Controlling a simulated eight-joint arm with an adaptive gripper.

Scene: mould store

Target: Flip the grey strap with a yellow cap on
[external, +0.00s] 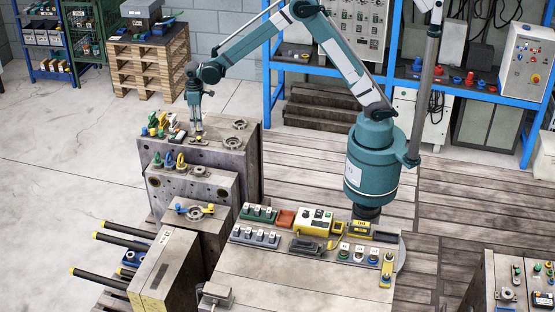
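My gripper (198,131) points straight down over the top of the rear grey mould block (250,165). Its fingertips are just above or touching a small dark grey piece with a yellow spot (200,138), which may be the grey strap with a yellow cap. The fingers partly cover this piece, so its pose and any contact are unclear. The fingers are too small here to tell whether they are open or shut. Left of it, on the same block, are levers with yellow, green and red parts (157,124) and a small switch piece (177,134).
Round metal fittings (239,125) lie right of my gripper on the block. A lower block in front carries coloured levers (169,161). The front bench (290,290) holds switch boxes, a yellow control box (315,222) and a yellow lever (387,268). Open floor (60,170) lies left.

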